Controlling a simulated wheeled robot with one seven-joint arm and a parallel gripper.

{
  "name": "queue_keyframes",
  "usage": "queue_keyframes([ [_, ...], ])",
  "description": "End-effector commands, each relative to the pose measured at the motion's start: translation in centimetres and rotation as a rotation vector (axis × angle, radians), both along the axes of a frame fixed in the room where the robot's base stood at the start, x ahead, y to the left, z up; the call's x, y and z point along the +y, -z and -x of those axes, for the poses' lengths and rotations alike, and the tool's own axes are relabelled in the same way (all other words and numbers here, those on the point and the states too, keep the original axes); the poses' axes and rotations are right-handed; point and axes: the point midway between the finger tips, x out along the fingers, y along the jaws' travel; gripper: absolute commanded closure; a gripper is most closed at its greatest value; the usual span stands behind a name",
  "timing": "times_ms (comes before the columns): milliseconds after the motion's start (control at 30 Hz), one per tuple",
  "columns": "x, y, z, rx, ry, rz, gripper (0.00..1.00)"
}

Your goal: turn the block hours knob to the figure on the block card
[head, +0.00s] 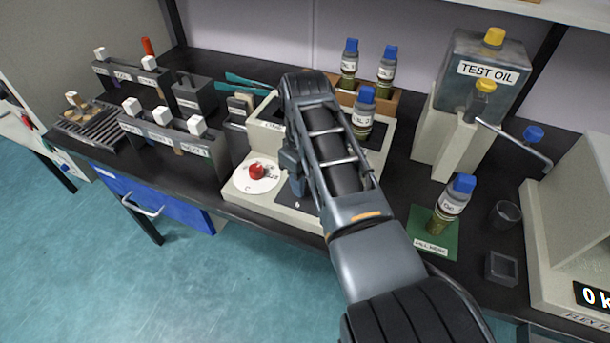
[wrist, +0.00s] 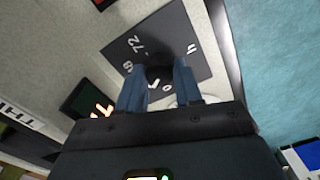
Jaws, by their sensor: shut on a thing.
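My gripper (head: 297,186) points down at the front face of the pale instrument (head: 280,208) on the bench. In the wrist view its two blue fingers (wrist: 158,80) stand on either side of a dark knob (wrist: 160,72) and are shut on it. The knob sits on a dark plate (wrist: 178,28) with white figures; "72" is readable, and the others are partly covered or too blurred to tell. The pointer's setting is hidden by the fingers. In the head view my arm covers the knob. I cannot make out a block card or its figure.
A red knob on a white dial (head: 268,182) is close to the left of my gripper. A dark display with orange figures (wrist: 92,103) shows in the wrist view. Blue-capped bottles (head: 364,113) stand behind my arm, and another bottle (head: 449,204) is to the right.

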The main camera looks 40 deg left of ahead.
Motion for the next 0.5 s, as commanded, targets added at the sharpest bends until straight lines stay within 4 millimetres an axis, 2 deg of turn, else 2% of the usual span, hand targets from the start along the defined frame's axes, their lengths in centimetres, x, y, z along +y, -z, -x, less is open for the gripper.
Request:
queue_keyframes([
  [200, 0.07, -0.14, -0.02, -0.001, 0.089, -0.002, 0.96],
  [500, 0.08, -0.11, -0.05, -0.002, 0.130, -0.003, 0.96],
])
